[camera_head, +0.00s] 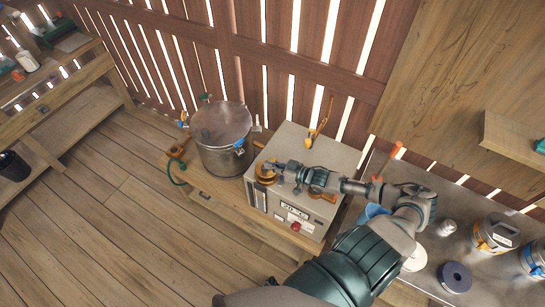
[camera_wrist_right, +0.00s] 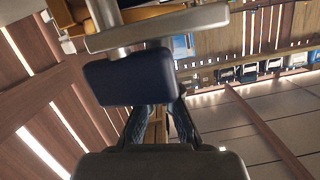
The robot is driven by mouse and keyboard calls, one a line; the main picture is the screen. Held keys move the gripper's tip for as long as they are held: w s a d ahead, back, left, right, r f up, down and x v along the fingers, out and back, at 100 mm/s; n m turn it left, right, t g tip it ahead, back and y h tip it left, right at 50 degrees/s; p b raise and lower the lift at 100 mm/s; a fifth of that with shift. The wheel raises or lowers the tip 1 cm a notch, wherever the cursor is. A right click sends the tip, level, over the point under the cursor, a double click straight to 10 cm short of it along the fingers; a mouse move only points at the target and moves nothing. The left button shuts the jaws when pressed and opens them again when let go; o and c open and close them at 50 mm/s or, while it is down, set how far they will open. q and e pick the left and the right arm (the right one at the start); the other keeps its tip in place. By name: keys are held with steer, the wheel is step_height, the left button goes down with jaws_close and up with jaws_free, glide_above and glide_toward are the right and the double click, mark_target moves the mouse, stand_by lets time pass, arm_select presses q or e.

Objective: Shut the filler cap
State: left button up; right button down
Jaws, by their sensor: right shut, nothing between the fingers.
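The grey box-shaped machine (camera_head: 323,153) stands on a low wooden bench. A round brass-orange fitting (camera_head: 264,174) sits at its left front corner, and an orange upright piece (camera_head: 317,129) stands at its back edge. I cannot tell which of these is the filler cap, or whether it is open. My right gripper (camera_head: 279,169) is shut and empty over the machine's top, close beside the round fitting; contact cannot be told. In the right wrist view the shut fingers (camera_wrist_right: 155,112) are partly hidden behind a dark blue block (camera_wrist_right: 128,80). My left gripper is out of view.
A steel pot (camera_head: 222,140) stands left of the machine, with a green hose (camera_head: 174,172) beside it. A metal table (camera_head: 450,205) on the right holds tins (camera_head: 495,236) and a dark blue ring (camera_head: 455,277). A slatted wall is close behind. The floor at left is clear.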

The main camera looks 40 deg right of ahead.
mark_target(269, 173)
steer(key=shift+s+f, duration=0.1)
steer(key=shift+f, duration=0.2)
steer(key=shift+a, duration=0.25)
steer(key=shift+r, duration=0.1)
steer(key=r+p, duration=0.4)
steer(key=shift+w+a+r+p, duration=0.1)
steer(key=shift+w+r+p, duration=0.1)
steer(key=shift+r+p, duration=0.2)
steer(key=f+v, duration=0.1)
steer(key=v, duration=0.9)
steer(key=shift+s, duration=0.25)
